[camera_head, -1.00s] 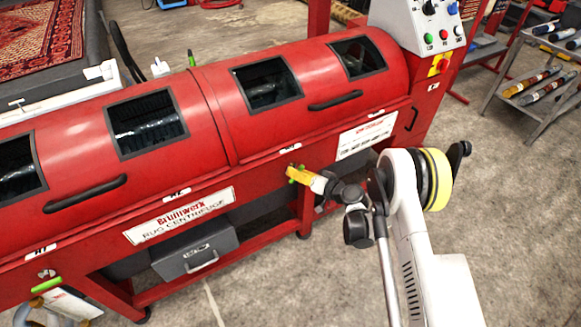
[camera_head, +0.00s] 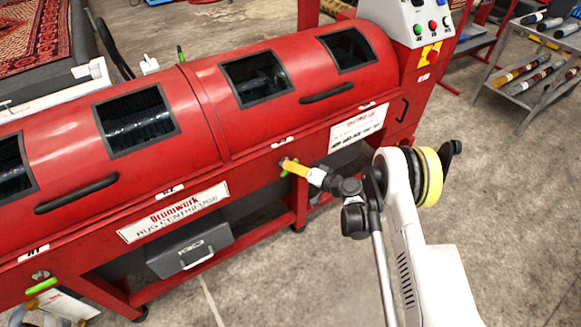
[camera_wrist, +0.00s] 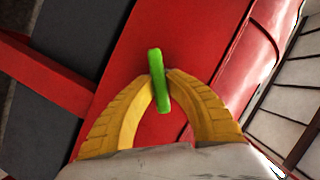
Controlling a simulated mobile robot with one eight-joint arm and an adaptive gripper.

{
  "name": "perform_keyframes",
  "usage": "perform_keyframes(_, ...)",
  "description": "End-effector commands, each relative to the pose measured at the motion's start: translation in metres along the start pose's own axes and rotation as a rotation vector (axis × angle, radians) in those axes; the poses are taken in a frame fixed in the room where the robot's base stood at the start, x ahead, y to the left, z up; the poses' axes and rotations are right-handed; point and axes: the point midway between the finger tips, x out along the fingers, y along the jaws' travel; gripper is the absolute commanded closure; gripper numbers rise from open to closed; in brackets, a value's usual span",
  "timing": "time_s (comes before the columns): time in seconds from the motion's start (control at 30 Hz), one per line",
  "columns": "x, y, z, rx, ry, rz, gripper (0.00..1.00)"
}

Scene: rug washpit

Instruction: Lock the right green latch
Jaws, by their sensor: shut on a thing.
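The right green latch (camera_wrist: 159,80) is a small green bar on the red front of the rug centrifuge (camera_head: 262,190). In the wrist view it stands nearly upright, tilted slightly, between the two yellow fingertips of my gripper (camera_wrist: 165,78). My gripper is shut on it. In the head view my gripper (camera_head: 290,166) reaches the front panel below the lid seam, and the fingers hide most of the latch. Another green latch (camera_head: 41,286) sits at the far left of the front, lying nearly level, away from my gripper.
The red lid has dark windows and black handles (camera_head: 327,93). A control box (camera_head: 418,25) stands at the right end. A grey drawer (camera_head: 190,250) hangs below the front. A rack of rollers (camera_head: 530,70) is at upper right. The floor at lower right is clear.

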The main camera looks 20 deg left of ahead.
Motion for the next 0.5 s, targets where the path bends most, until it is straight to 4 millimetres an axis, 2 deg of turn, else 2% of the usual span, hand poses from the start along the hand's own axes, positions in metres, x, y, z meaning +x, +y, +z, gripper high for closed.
perform_keyframes(0.03,0.0004,-0.0004,-0.0002,0.0,0.0,0.0,1.0)
perform_keyframes(0.07,0.0004,-0.0004,-0.0002,0.0,0.0,0.0,0.76)
perform_keyframes(0.1,0.0004,-0.0004,-0.0002,-0.001,0.001,0.0,0.64)
perform_keyframes(0.5,-0.0014,-0.0061,-0.0045,-0.002,0.001,0.001,0.62)
